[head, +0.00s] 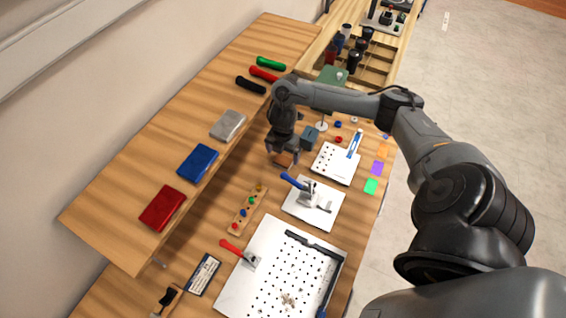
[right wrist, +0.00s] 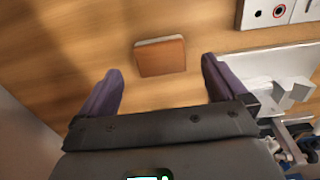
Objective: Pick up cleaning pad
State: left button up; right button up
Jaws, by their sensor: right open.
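The cleaning pad appears to be a small orange-brown block with a paler edge, lying flat on the wooden table in the right wrist view (right wrist: 160,58). In the head view the pad (head: 284,159) shows just below my right gripper (head: 282,148), partly hidden by it. In the right wrist view my right gripper (right wrist: 162,72) is open, with one dark finger on each side of the pad's line and nothing between them. The pad lies a little beyond the fingertips, and no contact shows. My left gripper is not in view.
White plates with a blue-handled clamp (head: 313,201) and a blue tool (head: 354,144) lie right of the pad. A strip with coloured knobs (head: 246,210) lies below left. A raised shelf (head: 122,212) holds red, blue and grey packs.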

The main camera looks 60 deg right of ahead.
aim_at(283, 160)
notch_tip(283, 160, down, 4)
jog(key=shift+s+a+r, duration=0.1)
jog(key=shift+r, duration=0.1)
jog(key=shift+f, duration=0.4)
jog(key=c, duration=1.1)
jog(key=shift+c, duration=0.2)
jog(key=shift+r, duration=0.2)
